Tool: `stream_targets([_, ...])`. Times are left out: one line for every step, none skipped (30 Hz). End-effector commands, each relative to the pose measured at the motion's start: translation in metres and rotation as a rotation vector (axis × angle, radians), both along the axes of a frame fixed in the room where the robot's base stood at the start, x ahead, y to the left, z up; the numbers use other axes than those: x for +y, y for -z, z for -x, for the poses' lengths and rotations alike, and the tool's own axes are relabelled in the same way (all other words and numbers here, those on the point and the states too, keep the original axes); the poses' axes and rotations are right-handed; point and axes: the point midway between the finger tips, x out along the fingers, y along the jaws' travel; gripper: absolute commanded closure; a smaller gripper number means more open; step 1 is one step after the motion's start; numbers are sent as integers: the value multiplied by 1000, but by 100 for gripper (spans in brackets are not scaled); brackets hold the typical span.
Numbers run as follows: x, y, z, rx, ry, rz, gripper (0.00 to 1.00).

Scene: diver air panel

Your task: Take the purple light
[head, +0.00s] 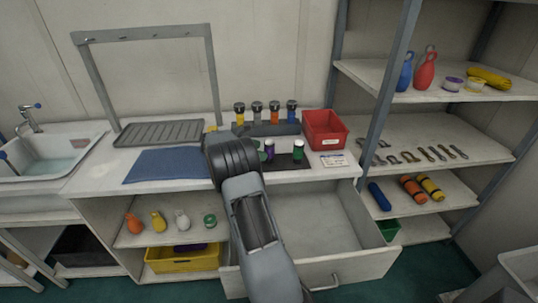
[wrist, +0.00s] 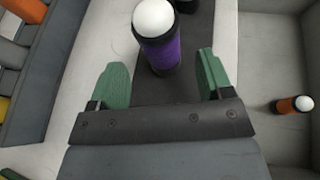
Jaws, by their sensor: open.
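The purple light (wrist: 161,52), a purple cylinder with a dark collar and a white domed top, stands on a dark mat (head: 284,163) on the counter. In the head view the purple light (head: 269,148) is partly covered by my arm. My gripper (wrist: 163,78) is open, with its green fingertips on either side of the purple light's lower part in the wrist view. A gap shows on both sides, and nothing is held.
Behind is a rack (head: 275,128) with several capped cylinders, and a red bin (head: 325,130) to its right. The drawer (head: 335,225) in front is open; an orange light (wrist: 293,104) lies in it. A blue mat (head: 165,165) is on the left.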

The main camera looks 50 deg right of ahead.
Motion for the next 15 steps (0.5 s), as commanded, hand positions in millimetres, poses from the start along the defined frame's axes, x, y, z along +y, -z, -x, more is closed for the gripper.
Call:
stream_targets([-2,1,1,0,1,0,27])
stream_targets([-4,2,2,0,1,0,27])
stream_targets([-6,3,4,0,2,-1,27])
stream_targets([-9,5,6,1,3,-1,27])
stream_targets([-11,6,7,1,3,-1,27])
stream_targets([-15,8,9,1,3,-1,27])
stream_targets([-18,9,11,1,3,-1,27])
stream_targets([-22,11,13,1,3,-1,27])
stream_targets([-27,13,16,1,3,-1,27])
stream_targets([-30,15,18,0,3,0,27])
stream_targets([-33,17,19,0,3,0,27])
stream_targets([-37,18,21,0,2,-1,27])
stream_targets([-39,19,22,1,2,0,27])
stream_targets([-40,20,22,0,1,0,27])
stream_targets([-41,21,22,0,0,0,27])
